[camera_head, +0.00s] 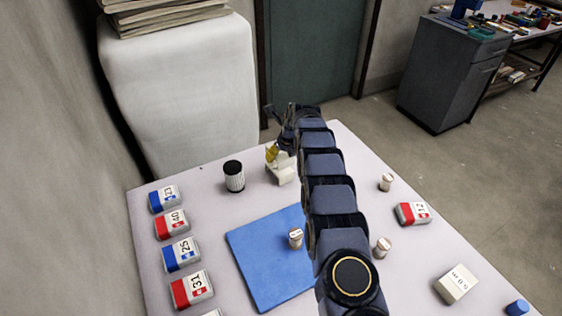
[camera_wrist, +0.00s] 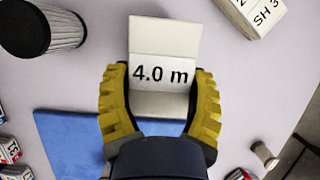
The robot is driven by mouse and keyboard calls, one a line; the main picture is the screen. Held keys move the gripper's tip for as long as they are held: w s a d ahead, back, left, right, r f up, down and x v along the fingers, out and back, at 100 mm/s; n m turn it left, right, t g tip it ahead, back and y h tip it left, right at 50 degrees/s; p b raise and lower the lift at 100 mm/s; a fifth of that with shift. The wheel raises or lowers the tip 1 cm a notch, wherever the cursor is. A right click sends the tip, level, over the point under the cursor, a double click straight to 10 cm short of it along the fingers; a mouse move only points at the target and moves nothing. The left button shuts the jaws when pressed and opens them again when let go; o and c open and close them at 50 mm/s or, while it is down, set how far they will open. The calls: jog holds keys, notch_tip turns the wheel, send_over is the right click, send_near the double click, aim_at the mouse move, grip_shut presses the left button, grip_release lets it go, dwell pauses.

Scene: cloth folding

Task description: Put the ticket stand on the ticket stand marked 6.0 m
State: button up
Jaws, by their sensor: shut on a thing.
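A white ticket stand (camera_wrist: 163,45) marked "4.0 m" is between the yellow fingers of my gripper (camera_wrist: 160,75) in the wrist view. My gripper is shut on it, with one finger at each side. In the head view the stand (camera_head: 283,172) shows beyond the far edge of the blue mat, with my gripper (camera_head: 273,154) at it and partly hidden by my arm. I cannot tell whether it touches the table. I can read no 6.0 m marking in either view.
A black-and-white cylinder (camera_head: 234,176) stands left of the held stand. The blue mat (camera_head: 262,262) bears a small white piece (camera_head: 295,237). Red and blue labelled boxes line the table's left side. A white labelled block (camera_wrist: 254,14) lies at upper right in the wrist view.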

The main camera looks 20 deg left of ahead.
jog(key=shift+w+a+f, duration=0.15)
jog(key=shift+w+f, duration=0.1)
jog(key=shift+f, duration=1.7)
jog(key=o, duration=1.1)
jog(key=shift+c, duration=0.2)
jog(key=shift+r, duration=0.4)
jog(key=v, duration=1.1)
jog(key=shift+s+r, duration=0.1)
jog(key=shift+r, duration=0.05)
